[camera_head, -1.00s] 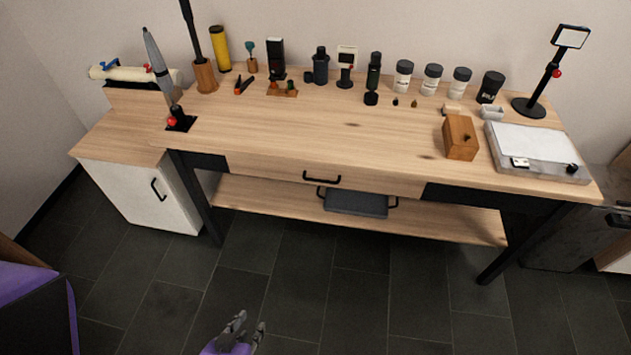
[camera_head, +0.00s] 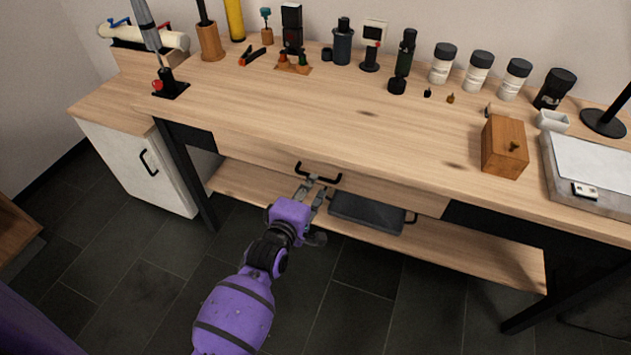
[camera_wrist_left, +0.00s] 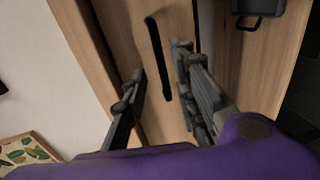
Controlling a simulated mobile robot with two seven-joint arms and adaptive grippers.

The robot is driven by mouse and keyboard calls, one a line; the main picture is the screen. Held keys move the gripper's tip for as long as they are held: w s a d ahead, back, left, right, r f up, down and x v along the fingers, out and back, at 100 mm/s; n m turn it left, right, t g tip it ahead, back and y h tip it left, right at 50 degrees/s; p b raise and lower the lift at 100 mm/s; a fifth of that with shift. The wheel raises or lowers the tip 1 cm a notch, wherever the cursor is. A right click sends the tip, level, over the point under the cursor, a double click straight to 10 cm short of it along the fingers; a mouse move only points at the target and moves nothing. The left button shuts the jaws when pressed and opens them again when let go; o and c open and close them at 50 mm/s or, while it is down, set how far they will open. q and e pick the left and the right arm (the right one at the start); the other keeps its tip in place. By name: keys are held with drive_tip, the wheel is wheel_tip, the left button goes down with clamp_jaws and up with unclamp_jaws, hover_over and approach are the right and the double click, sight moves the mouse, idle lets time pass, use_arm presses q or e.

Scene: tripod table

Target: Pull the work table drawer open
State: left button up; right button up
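The work table (camera_head: 330,125) has a pale wood drawer (camera_head: 250,157) under its top, with its front flush with the table frame. A black bar handle (camera_head: 318,172) is on the drawer front. My left gripper (camera_head: 315,184) is at the handle, just in front of and below it. In the left wrist view, the left gripper (camera_wrist_left: 160,82) is open, its two fingers apart. The handle (camera_wrist_left: 158,58) shows between the fingers there, running lengthwise. I cannot tell whether a finger touches it. My right gripper is not in view.
A dark grey case (camera_head: 366,213) lies on the lower shelf (camera_head: 470,253) beside my left gripper. A wooden box (camera_head: 504,147), jars and tools stand on the table top. The dark tiled floor (camera_head: 340,300) in front is clear.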

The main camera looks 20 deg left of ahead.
use_arm(q)
drive_tip(key=x, duration=0.3)
drive_tip(key=shift+w+f, duration=0.15)
drive_tip(key=shift+w, duration=0.25)
clamp_jaws()
